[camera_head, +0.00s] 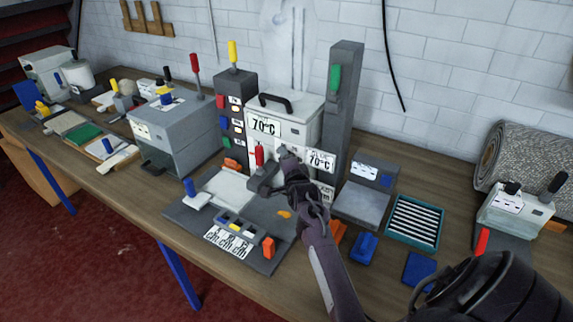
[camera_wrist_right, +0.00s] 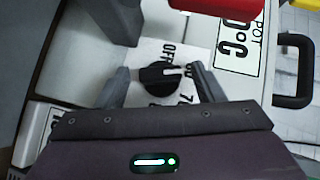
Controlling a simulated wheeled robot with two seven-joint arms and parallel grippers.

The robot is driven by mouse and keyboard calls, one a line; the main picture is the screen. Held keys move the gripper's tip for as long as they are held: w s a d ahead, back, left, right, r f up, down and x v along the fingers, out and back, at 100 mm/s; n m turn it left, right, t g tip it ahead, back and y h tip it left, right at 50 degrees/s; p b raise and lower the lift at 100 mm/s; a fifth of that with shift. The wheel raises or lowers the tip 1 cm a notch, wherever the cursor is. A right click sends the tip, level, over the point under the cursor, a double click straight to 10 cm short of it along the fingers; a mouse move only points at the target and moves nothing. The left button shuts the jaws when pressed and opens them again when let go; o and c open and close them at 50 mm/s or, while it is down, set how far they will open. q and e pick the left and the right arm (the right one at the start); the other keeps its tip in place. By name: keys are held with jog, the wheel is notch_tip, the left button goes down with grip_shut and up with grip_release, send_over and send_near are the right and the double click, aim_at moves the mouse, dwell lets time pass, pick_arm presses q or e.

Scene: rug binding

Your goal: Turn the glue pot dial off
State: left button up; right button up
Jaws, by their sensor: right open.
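The glue pot (camera_head: 293,108) is a white box with a black lid handle and 70°C labels, standing at the back middle of the bench. Its black dial (camera_wrist_right: 160,77) shows in the right wrist view on a white face marked OFF and with numbers. The dial's light mark points right, to a partly hidden number beside OFF. My right gripper (camera_head: 288,160) is at the pot's front. In the wrist view its fingers (camera_wrist_right: 160,84) are open, one on each side of the dial, with gaps visible. The gripper hides the dial in the head view. My left gripper is out of view.
A red-handled lever (camera_head: 259,156) stands close left of the gripper. A grey post with a green handle (camera_head: 343,110) rises right of the pot. A grey tray with a blue knob, a teal rack (camera_head: 414,221) and blue blocks lie to the right. A grey machine (camera_head: 175,130) stands left.

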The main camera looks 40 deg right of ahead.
jog(key=b+v, duration=0.2)
jog(key=v, duration=0.5)
jog(key=shift+s, duration=0.4)
jog(key=shift+a, duration=0.15)
